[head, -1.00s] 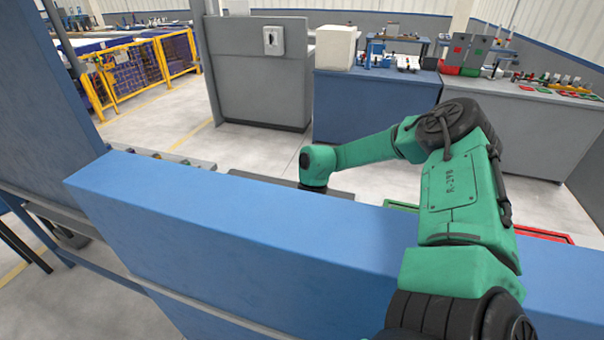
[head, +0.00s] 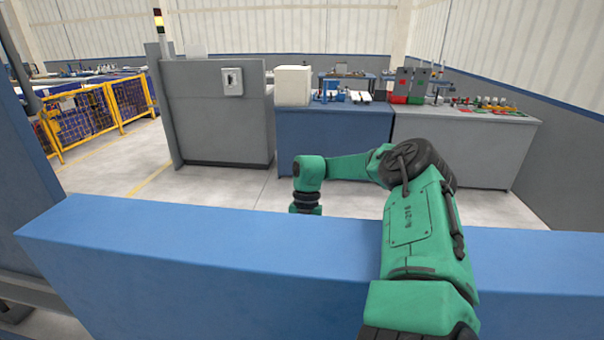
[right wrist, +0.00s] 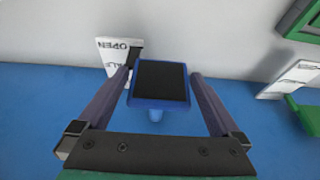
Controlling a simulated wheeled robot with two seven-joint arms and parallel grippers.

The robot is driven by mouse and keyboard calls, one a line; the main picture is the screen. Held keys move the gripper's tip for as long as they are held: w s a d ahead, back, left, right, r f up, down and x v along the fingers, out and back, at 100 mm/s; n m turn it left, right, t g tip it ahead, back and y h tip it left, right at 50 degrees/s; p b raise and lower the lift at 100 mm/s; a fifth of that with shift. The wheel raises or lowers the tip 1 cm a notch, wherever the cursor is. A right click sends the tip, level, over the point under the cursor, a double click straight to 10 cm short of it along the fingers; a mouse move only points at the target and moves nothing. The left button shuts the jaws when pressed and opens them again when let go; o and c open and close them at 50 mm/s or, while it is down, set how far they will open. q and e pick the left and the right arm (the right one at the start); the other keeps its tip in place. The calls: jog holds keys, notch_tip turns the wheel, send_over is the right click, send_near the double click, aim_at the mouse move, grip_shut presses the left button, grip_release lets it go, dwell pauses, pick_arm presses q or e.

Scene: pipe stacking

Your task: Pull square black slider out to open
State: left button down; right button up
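The square black slider (right wrist: 161,82) has a blue rim and a short blue stem below it, and stands out from a blue and pale surface in the right wrist view. My right gripper (right wrist: 160,73) is open. Its two fingers reach along the left and right sides of the slider, with narrow gaps that look free; contact cannot be told for sure. A white label (right wrist: 112,50) with "OPEN" lettering is behind the left finger. In the head view my green right arm reaches over a blue panel, which hides its gripper. My left gripper is not in view.
The blue panel (head: 200,240) crosses the front of the head view. Behind it are open floor, a grey cabinet (head: 215,125), a blue bench (head: 330,145) and a grey bench (head: 460,150). Another white label (right wrist: 292,78) and a green part (right wrist: 302,20) are at the wrist view's right.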

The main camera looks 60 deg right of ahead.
jog(key=b+v, duration=0.2)
jog(key=v, duration=1.2)
jog(key=shift+r, duration=0.25)
jog(key=shift+d, duration=0.1)
